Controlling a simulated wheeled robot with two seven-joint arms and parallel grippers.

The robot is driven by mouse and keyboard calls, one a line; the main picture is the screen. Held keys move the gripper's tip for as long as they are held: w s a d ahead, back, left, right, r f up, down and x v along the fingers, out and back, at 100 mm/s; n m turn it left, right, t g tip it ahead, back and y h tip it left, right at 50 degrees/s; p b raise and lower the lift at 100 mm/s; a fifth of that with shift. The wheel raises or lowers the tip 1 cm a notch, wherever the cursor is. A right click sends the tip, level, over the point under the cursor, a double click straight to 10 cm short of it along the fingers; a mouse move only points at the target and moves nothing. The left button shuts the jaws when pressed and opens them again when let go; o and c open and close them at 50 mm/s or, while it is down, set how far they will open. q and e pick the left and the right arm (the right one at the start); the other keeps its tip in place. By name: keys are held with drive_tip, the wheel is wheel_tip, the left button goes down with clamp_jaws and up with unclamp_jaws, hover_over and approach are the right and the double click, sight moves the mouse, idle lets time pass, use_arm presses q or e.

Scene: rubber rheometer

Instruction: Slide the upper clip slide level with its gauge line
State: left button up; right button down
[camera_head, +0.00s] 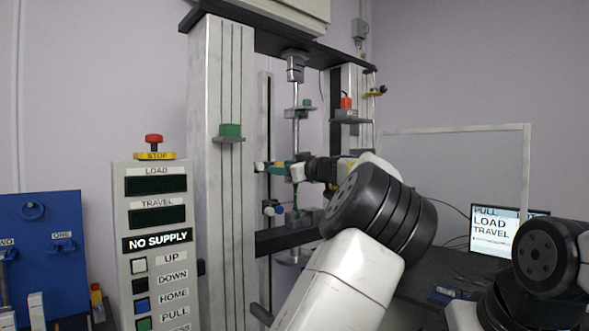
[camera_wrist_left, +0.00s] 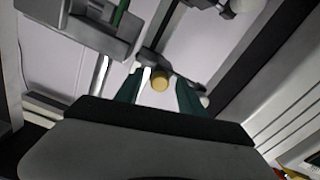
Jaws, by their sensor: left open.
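The upper clip slide (camera_head: 259,167) sits on a narrow upright rail (camera_head: 265,110) behind the left column, with a pale end showing. A round yellow knob (camera_wrist_left: 159,84), which seems to belong to it, shows in the left wrist view. My left gripper (camera_head: 284,169) is at the upper clip's height, reaching in from the right. In the left wrist view its green fingers (camera_wrist_left: 160,93) are open, one on each side of the knob; I cannot tell whether they touch it. The gauge line cannot be made out. My right gripper is out of view.
The left column (camera_head: 207,90) and a central rod (camera_head: 295,130) stand close to my left gripper. A control panel (camera_head: 156,210) reading NO SUPPLY stands at left, a monitor (camera_head: 497,231) at right.

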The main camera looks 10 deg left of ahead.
use_arm(q)
drive_tip(key=shift+w+a, duration=0.1)
drive_tip(key=shift+a, duration=0.05)
drive_tip(key=shift+c, duration=0.4)
clamp_jaws()
idle(1.0)
